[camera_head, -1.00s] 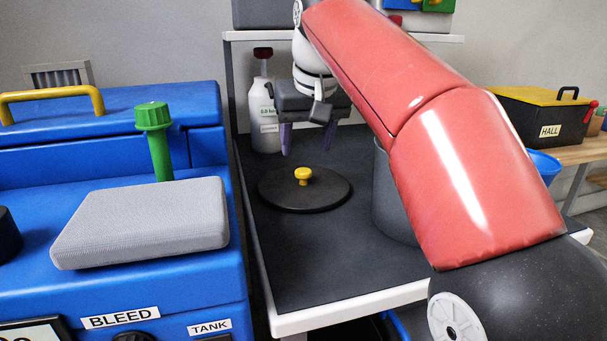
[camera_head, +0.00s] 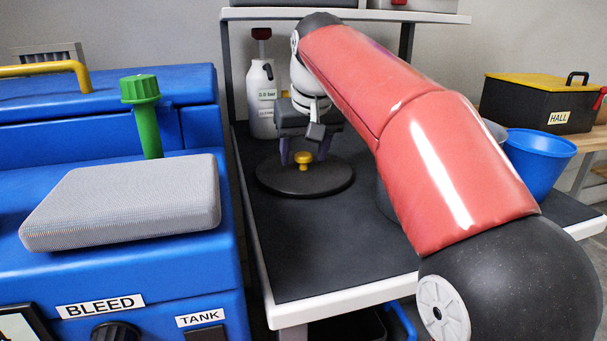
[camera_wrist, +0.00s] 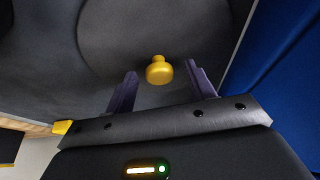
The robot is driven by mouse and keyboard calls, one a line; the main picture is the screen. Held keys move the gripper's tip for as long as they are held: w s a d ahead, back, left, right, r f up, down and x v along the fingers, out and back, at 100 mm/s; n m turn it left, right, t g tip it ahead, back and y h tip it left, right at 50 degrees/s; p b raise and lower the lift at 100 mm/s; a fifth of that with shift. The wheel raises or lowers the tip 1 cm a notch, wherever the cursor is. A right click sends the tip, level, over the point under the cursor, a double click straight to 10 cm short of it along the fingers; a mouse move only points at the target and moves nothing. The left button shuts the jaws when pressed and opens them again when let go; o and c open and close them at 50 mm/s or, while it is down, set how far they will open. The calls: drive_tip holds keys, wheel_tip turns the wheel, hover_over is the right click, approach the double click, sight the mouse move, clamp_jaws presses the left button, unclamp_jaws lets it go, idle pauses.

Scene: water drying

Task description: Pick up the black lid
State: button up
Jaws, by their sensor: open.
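The black lid (camera_head: 305,182) is a round flat disc lying on the dark table top, with a yellow knob (camera_head: 303,158) at its middle. In the wrist view the yellow knob (camera_wrist: 159,70) shows between and just beyond the fingertips, and the lid (camera_wrist: 140,40) fills the area around it, dark against dark. My gripper (camera_head: 304,158) is open, pointing down over the lid, with its purple fingers on either side of the knob. In the wrist view my gripper (camera_wrist: 163,74) shows nothing clasped. I cannot tell whether the fingertips touch the lid.
A white bottle (camera_head: 263,98) stands behind my gripper. A grey pot, mostly hidden by my arm, stands right of the lid. A blue machine (camera_head: 200,265) borders the table on the left. A blue bucket (camera_head: 538,160) and a black box (camera_head: 535,105) are at right. The table front is clear.

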drive_tip(key=shift+c, duration=0.4)
drive_tip(key=c, duration=1)
drive_tip(key=shift+o, duration=0.2)
drive_tip(key=shift+r, duration=0.1)
